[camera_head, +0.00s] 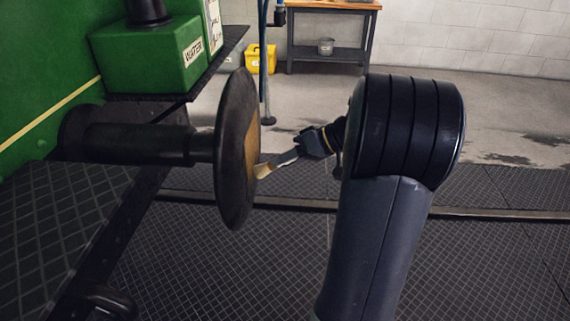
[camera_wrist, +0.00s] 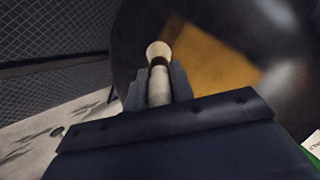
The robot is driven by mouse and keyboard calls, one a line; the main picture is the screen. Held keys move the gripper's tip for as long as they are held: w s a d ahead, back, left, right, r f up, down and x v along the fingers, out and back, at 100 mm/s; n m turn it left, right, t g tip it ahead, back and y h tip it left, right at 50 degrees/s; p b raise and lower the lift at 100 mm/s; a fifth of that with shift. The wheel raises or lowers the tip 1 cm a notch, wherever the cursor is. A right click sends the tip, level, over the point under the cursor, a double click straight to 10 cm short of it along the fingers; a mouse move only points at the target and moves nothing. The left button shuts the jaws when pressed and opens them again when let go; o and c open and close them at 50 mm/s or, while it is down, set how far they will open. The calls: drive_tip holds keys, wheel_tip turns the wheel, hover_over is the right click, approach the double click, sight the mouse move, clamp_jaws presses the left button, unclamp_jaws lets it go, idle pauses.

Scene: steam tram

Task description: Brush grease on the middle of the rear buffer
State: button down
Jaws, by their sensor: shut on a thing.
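The rear buffer (camera_head: 236,185) is a dark round disc on a thick black shaft (camera_head: 140,143), standing out from the green tram. Its face is turned to the right, toward my arm. A yellow-brown patch of grease shows on the middle of the face, also in the wrist view (camera_wrist: 212,58). My gripper (camera_head: 304,147) is shut on a brush, just right of the disc. The pale bristles (camera_head: 262,170) are at or very near the face by the patch; I cannot tell if they touch. In the wrist view the brush (camera_wrist: 159,70) points away between the fingers (camera_wrist: 158,90).
A green water box (camera_head: 150,62) sits on a dark ledge above the shaft. A yellow bucket (camera_head: 262,58) and a wooden-topped bench (camera_head: 330,50) stand at the back. A rail (camera_head: 480,213) crosses the dark patterned floor. The floor to the right is clear.

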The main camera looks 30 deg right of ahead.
drive_tip(key=w+d+p, duration=0.2)
drive_tip(key=w+d, duration=0.3)
drive_tip(key=w, duration=0.2)
drive_tip(key=shift+w, duration=0.4)
idle(0.5)
drive_tip(key=s+a+b, duration=0.6)
drive_tip(key=s+a, duration=0.2)
drive_tip(key=s, duration=0.4)
drive_tip(key=shift+s+a, duration=0.2)
drive_tip(key=shift+s, duration=0.15)
idle(1.0)
drive_tip(key=s+d, duration=0.3)
drive_tip(key=d, duration=0.2)
drive_tip(key=shift+s, duration=0.2)
idle(0.3)
drive_tip(key=shift+d, duration=0.1)
